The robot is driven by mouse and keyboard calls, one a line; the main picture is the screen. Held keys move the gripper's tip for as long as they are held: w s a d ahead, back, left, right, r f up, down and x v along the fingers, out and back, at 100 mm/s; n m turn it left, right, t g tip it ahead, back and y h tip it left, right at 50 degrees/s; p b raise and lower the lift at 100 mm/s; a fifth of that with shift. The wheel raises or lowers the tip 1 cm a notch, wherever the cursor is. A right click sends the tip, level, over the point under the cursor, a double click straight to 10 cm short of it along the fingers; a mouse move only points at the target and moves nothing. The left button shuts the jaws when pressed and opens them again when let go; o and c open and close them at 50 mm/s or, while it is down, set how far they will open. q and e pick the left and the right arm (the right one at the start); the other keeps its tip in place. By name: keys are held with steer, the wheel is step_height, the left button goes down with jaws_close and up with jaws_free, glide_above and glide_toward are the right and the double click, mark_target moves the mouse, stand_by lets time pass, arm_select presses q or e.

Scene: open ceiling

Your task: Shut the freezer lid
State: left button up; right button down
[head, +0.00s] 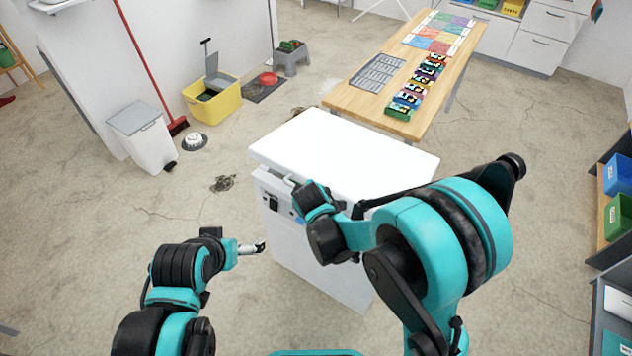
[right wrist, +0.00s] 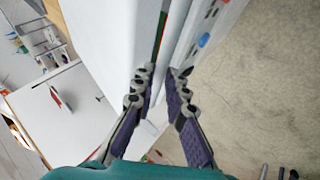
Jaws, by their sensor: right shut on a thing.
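The white freezer (head: 318,272) stands in the middle of the head view, and its flat white lid (head: 345,150) lies over the top. A narrow gap shows between lid and body at the front left; in the right wrist view the lid (right wrist: 105,40) and the freezer body (right wrist: 222,22) also stand slightly apart. My right gripper (head: 292,184) is at the lid's front edge, shut on what looks like the lid handle; its fingers (right wrist: 163,74) largely hide the grip. My left gripper (head: 258,247) is low beside the freezer's left side, too small to judge its opening.
A wooden table (head: 459,72) with a grey tray (head: 377,73) and several colourful packs stands behind the freezer. A white bin (head: 143,139), yellow crate (head: 212,103) and red broom (head: 178,126) are at the left. Shelves with bins (head: 617,214) line the right. The floor left of the freezer is mostly clear.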

steer(key=f+b, duration=0.1)
steer(key=f, duration=0.1)
steer(key=f+b, duration=0.1)
steer(key=s+a+f+b, duration=0.1)
steer(key=f, duration=0.1)
steer(key=shift+f, duration=0.35)
steer(key=c, duration=2)
jaws_free()
steer(key=shift+s+r+p, duration=0.1)
steer(key=shift+r+p, duration=0.2)
steer(key=o, duration=0.5)
steer(key=shift+r, duration=0.1)
steer(key=shift+c, duration=0.2)
arm_select(q)
step_height(320, 180, down, 4)
steer(key=shift+r, duration=0.15)
arm_select(e)
steer(key=shift+d, duration=0.1)
steer(key=shift+r, duration=0.15)
steer(key=v, duration=1.1)
steer(key=shift+s+r, duration=0.25)
steer(key=shift+s, duration=0.05)
